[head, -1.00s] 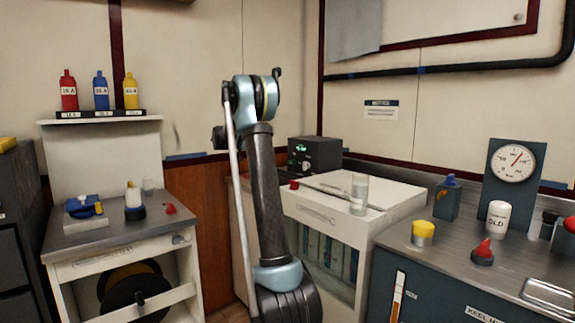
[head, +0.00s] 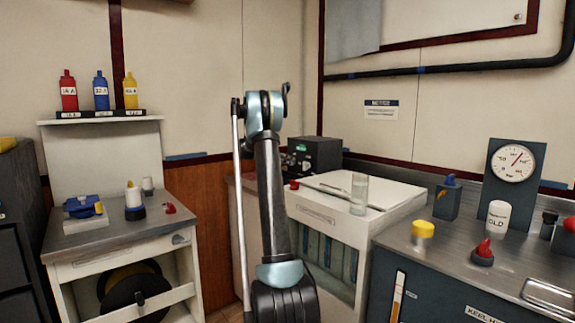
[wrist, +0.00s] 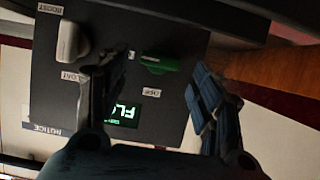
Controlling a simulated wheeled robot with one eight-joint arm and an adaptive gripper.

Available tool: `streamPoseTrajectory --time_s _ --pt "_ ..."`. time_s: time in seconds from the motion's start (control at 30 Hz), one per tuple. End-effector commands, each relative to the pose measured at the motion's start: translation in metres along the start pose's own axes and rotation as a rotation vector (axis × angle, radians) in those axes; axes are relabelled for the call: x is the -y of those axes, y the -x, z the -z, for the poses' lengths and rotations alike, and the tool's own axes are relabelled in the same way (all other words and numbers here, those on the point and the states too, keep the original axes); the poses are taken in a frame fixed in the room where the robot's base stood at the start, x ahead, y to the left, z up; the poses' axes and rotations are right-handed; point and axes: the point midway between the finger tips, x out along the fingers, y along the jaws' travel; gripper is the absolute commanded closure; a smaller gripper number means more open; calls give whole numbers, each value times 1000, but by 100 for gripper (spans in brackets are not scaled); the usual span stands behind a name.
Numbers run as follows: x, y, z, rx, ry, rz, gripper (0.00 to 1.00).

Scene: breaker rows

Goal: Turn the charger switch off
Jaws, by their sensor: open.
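The charger (head: 318,152) is a dark box with a green display, standing behind the white cabinet in the head view. In the wrist view its face (wrist: 175,33) appears upside down. A green switch lever (wrist: 160,63) lies sideways near an OFF label (wrist: 155,92). A pale knob (wrist: 70,42) sits to its left, between labels that seem to read BOOST and FLOAT. My gripper (wrist: 161,78) is open, with one finger on each side of the green lever. I cannot tell whether either finger touches it. In the head view my arm hides the gripper.
The white cabinet top (head: 325,198) in front of the charger carries a clear glass (head: 359,194) and a thin rod. A steel counter (head: 448,242) with a gauge stands at right. A bench (head: 110,238) with small items stands at left.

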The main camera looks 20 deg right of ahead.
Motion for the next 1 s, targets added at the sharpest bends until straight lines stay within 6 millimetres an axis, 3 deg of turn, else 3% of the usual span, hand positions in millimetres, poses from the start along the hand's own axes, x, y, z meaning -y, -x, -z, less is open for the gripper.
streamPoseTrajectory --time_s 0.2,0.57,0.77,1.0 --pt "0 -20 0 0 0 0 40" --pt "0 -23 0 0 0 1 40" --pt "0 -23 0 0 0 1 84" --pt "1 -23 0 -1 7 0 84"
